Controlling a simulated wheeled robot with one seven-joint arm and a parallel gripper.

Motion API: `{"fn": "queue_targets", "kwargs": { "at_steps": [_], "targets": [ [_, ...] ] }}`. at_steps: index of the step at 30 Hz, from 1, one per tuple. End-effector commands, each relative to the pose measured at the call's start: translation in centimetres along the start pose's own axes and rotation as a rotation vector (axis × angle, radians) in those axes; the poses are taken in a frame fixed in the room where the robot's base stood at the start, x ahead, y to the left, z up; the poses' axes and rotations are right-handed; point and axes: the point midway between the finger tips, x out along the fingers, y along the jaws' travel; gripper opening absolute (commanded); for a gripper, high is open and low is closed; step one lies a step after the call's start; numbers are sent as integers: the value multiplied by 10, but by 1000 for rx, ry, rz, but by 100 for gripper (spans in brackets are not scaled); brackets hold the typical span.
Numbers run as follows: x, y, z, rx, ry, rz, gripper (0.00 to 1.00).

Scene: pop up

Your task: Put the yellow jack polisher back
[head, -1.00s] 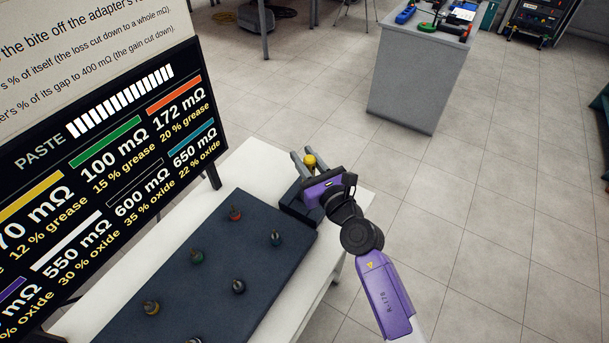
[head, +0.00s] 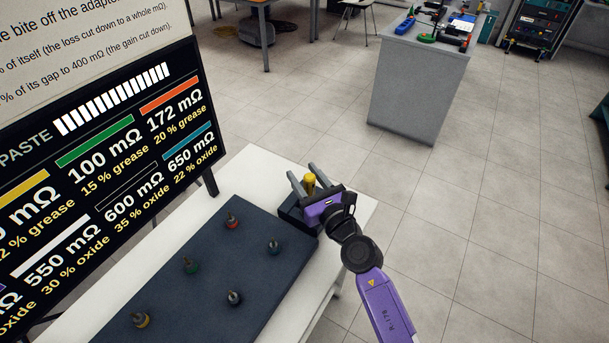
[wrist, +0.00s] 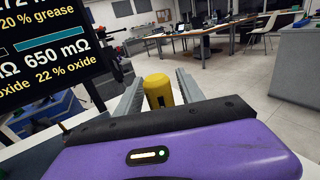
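The yellow jack polisher (head: 310,184) shows as a yellow cylinder between the fingers of my gripper (head: 308,179). In the wrist view the polisher (wrist: 158,92) stands upright between the two grey fingers (wrist: 160,88), with its lower part hidden behind my purple gripper body. I cannot tell whether the polisher touches the block.
A dark mat (head: 185,298) on the white table (head: 252,165) holds several small plugs, including a red one (head: 232,220), a teal one (head: 273,247) and a yellow one (head: 142,320). A display board (head: 110,170) stands at the left. A grey bench (head: 415,95) stands beyond open floor.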

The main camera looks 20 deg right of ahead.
Motion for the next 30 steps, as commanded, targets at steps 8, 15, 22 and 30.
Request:
{"fn": "queue_targets", "kwargs": {
  "at_steps": [8,15,22,30],
  "targets": [
    [0,0,0,0,0,0,48],
    [-13,0,2,-1,2,0,48],
    [-58,0,2,-1,3,-1,48],
    [-103,0,2,-1,1,0,48]
  ]
}}
